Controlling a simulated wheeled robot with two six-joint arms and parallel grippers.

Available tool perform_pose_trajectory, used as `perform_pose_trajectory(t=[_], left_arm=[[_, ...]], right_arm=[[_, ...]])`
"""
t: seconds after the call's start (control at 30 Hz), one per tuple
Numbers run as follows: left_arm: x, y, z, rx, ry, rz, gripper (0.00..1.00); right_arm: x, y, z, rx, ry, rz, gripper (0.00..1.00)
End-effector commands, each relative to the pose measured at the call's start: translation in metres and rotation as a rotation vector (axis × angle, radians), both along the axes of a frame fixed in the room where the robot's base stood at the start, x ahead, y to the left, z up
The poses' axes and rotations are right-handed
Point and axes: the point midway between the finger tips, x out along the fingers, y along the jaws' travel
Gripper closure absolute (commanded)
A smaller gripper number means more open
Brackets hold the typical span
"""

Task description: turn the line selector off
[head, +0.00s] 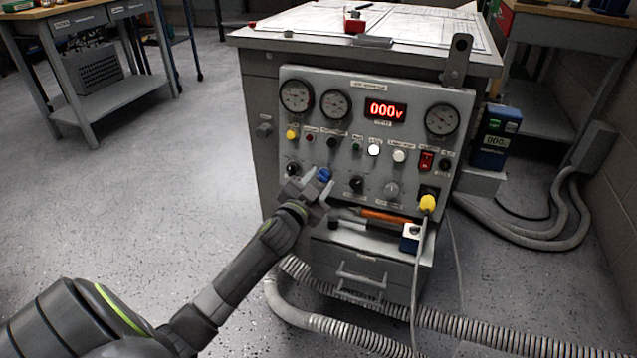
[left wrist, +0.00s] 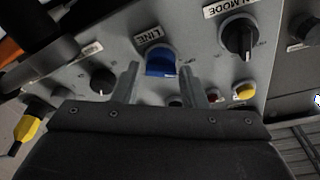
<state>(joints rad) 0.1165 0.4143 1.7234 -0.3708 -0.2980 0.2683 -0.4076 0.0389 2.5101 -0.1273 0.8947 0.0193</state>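The line selector is a blue knob (head: 324,174) on the grey control panel (head: 350,90), low and left of its middle. In the left wrist view the blue knob (left wrist: 161,63) sits under a label reading LINE. My left gripper (head: 319,186) is in front of it, and in the left wrist view its two fingers (left wrist: 160,82) stand apart, one on each side of the knob's near edge. I see a gap on both sides, so the gripper is open; contact is not visible. The knob's exact pointer direction is hard to read. My right gripper is not in view.
A black mode knob (left wrist: 240,37) and a yellow button (left wrist: 244,91) are close by. The red display (head: 385,110) reads 000V. A shelf below holds an orange-handled tool (head: 385,216). A yellow plug (head: 428,203) with a cable is at the right.

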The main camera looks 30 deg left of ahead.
Motion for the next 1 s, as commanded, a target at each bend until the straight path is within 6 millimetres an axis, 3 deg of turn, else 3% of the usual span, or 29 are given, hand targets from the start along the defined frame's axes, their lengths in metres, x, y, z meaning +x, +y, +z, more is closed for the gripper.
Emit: perform_pose_trajectory(t=[0.1,0.47,0.67,1.0], left_arm=[[0.000,0.000,0.000,0.001,0.000,0.000,0.49],[-0.005,0.000,0.000,0.003,-0.001,0.000,0.49],[-0.035,-0.004,-0.001,0.003,0.002,0.000,0.49],[-0.107,-0.013,-0.005,0.002,0.002,0.000,0.49]], right_arm=[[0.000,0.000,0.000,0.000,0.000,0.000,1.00],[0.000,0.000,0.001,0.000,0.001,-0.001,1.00],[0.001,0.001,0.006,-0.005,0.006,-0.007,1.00],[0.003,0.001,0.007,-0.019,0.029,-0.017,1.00]])
